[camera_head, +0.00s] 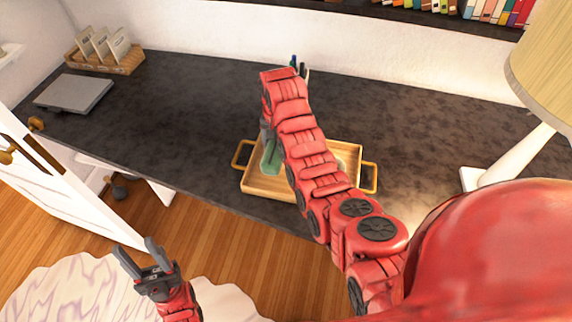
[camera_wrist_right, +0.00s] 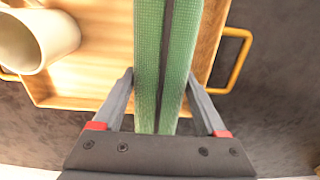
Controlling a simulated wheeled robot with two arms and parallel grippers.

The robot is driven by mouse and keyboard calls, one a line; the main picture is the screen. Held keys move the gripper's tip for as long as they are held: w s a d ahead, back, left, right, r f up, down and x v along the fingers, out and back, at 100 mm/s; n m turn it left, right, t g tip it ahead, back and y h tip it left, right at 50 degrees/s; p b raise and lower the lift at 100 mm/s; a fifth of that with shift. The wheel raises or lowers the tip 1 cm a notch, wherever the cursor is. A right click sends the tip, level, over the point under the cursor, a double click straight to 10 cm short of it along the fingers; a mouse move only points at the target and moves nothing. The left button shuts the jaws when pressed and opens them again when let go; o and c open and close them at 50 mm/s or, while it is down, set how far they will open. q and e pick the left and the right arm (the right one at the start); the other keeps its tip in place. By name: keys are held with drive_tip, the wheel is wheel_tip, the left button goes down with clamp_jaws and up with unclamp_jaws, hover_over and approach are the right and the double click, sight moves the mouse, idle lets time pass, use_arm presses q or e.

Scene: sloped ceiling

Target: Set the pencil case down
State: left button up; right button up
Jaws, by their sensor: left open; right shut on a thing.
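The green pencil case (camera_head: 271,158) is at the left part of a wooden tray with yellow handles (camera_head: 268,190) on the dark desk. My right gripper (camera_head: 266,134) is shut on the case from above, partly hidden by my right arm. In the right wrist view, the case (camera_wrist_right: 150,65) stands edge-on between the fingers (camera_wrist_right: 160,88), over the tray (camera_wrist_right: 85,98). I cannot tell whether its bottom touches the tray. My left gripper (camera_head: 137,249) is open and empty, low in front of the desk.
A white mug (camera_wrist_right: 42,40) stands in the tray beside the case. A grey laptop (camera_head: 73,93) and a wooden organizer (camera_head: 118,63) are at the desk's left. A lamp (camera_head: 508,158) stands at the right. The desk left of the tray is clear.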

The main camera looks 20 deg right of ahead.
wheel_tip(320, 180, down, 2)
drive_tip(key=shift+f, duration=0.25)
drive_tip(key=shift+f+p, duration=0.3)
drive_tip(key=shift+p, duration=0.1)
drive_tip(key=shift+f+p, duration=0.65)
drive_tip(key=shift+f, duration=1.55)
drive_tip(key=o, duration=1.5)
drive_tip(key=shift+c, duration=0.2)
